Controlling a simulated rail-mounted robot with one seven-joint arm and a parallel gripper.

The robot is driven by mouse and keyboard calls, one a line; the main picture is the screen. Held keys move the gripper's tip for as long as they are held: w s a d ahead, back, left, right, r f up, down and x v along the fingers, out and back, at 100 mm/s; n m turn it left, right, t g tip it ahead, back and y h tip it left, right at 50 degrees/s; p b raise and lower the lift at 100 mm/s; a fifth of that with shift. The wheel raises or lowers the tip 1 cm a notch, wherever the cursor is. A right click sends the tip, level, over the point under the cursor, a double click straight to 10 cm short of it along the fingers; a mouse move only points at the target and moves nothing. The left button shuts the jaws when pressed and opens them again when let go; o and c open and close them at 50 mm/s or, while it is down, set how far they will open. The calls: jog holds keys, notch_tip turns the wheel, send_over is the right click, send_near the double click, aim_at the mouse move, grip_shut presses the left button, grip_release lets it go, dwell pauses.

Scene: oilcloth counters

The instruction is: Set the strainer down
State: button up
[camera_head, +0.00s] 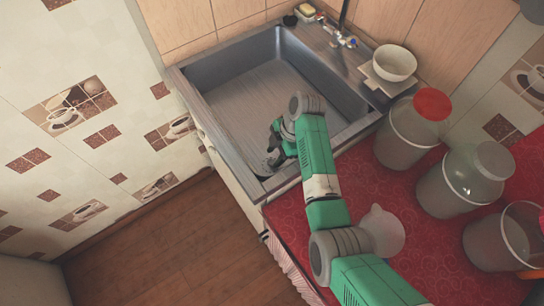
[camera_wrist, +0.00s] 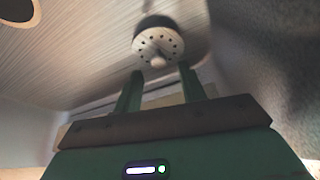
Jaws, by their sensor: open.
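The strainer (camera_wrist: 160,42) shows in the wrist view as a round pale disc with small dark holes, a central knob and a dark rim. It is just ahead of my gripper (camera_wrist: 161,70), whose two green fingers stand apart with the knob near their tips. I cannot tell whether the fingers touch it. In the head view my gripper (camera_head: 273,148) is low at the near side of the steel sink (camera_head: 245,95); the strainer cannot be made out clearly there. A dark round drain opening (camera_wrist: 17,11) is at the wrist view's upper left corner.
The sink's walls and front rim stand close to my gripper. The far part of the basin is clear. A white bowl (camera_head: 395,62) stands at the sink's right back. Several jars, one a red-lidded jar (camera_head: 412,130), and a translucent vessel (camera_head: 383,230) stand on the red oilcloth (camera_head: 385,180).

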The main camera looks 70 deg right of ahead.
jog(key=p+v, duration=0.2)
jog(key=v, duration=0.6)
jog(key=shift+r, duration=0.35)
jog(key=shift+d, duration=0.1)
